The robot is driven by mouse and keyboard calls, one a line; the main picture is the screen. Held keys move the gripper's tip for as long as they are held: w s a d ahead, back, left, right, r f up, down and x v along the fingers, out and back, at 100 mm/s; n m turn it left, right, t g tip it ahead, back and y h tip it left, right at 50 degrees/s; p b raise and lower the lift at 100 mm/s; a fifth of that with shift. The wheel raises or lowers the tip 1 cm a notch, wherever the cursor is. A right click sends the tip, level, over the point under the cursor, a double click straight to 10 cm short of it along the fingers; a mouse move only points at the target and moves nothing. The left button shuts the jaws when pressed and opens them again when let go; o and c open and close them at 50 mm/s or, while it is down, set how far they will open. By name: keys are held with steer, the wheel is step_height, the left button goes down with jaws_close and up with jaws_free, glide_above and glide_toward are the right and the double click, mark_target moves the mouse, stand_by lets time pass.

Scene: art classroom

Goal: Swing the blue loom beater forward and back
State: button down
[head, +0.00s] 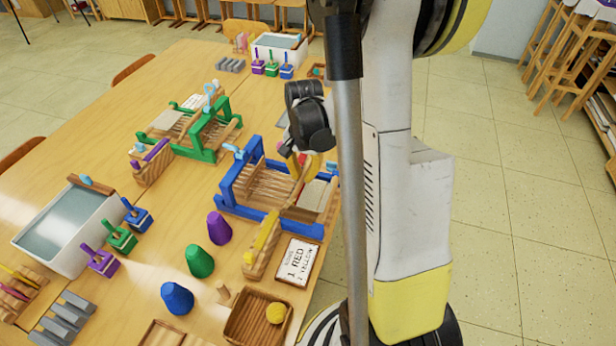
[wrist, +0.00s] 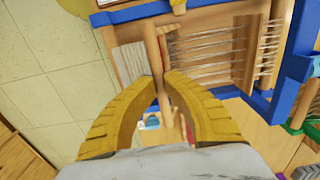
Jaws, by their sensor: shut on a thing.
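The blue loom (head: 230,185) stands on the table, with pale warp threads (head: 262,188) across its wooden bed. It also shows in the wrist view, with a blue frame (wrist: 140,12) and threads on the right. Its beater shows there as a wooden bar (wrist: 152,45) running lengthwise between my yellow fingers. My gripper (wrist: 164,80) is shut on this bar. In the head view my gripper (head: 306,172) is over the right part of the loom. My arm hides the loom's far right side, and the exact finger contact is hard to see.
The green loom (head: 226,138) stands behind left. A wooden rack with a yellow shuttle (head: 266,232), a card (head: 298,261) and a wooden tray (head: 236,333) are in front. Purple (head: 219,228), green (head: 200,261) and blue cones (head: 177,298) stand left. Open floor (head: 500,215) lies right.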

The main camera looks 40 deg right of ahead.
steer(key=w+a, duration=0.6)
steer(key=w, duration=0.4)
steer(key=shift+w+f+b, duration=0.2)
steer(key=shift+f+b, duration=0.2)
steer(key=shift+f, duration=0.05)
steer(key=shift+a, duration=0.1)
steer(key=c, duration=1.4)
jaws_free()
step_height(320, 180, up, 12)
steer(key=shift+s, duration=0.1)
